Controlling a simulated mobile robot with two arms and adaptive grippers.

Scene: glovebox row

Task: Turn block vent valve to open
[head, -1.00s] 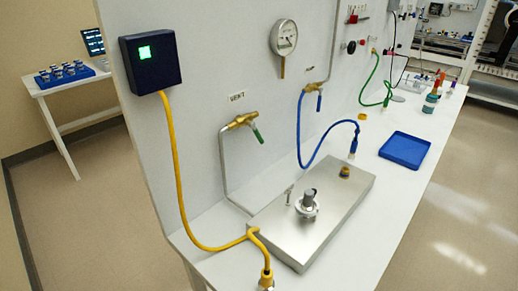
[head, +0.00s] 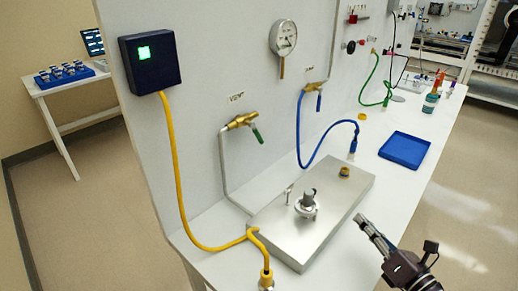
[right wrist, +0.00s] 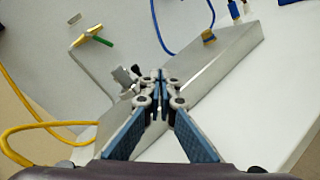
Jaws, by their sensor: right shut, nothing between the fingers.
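The vent valve is a brass body (head: 240,121) on the white panel under a vent label, with a green lever (head: 257,135) angled down to the right. A grey tube runs from it down to the metal block (head: 330,225). In the right wrist view the valve's brass body (right wrist: 88,33) and green lever (right wrist: 103,41) show at upper left, beyond my fingertips. My right gripper (head: 361,220) is shut and empty, in front of the block's right side in the head view, well apart from the valve. It also shows in the right wrist view (right wrist: 160,76). My left gripper is out of view.
A round fitting (head: 307,205) stands up from the block. A yellow hose (head: 178,190) runs along the left, a blue hose (head: 300,140) hangs behind the block. A blue tray (head: 404,150) lies on the bench to the right. A gauge (head: 284,38) sits above.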

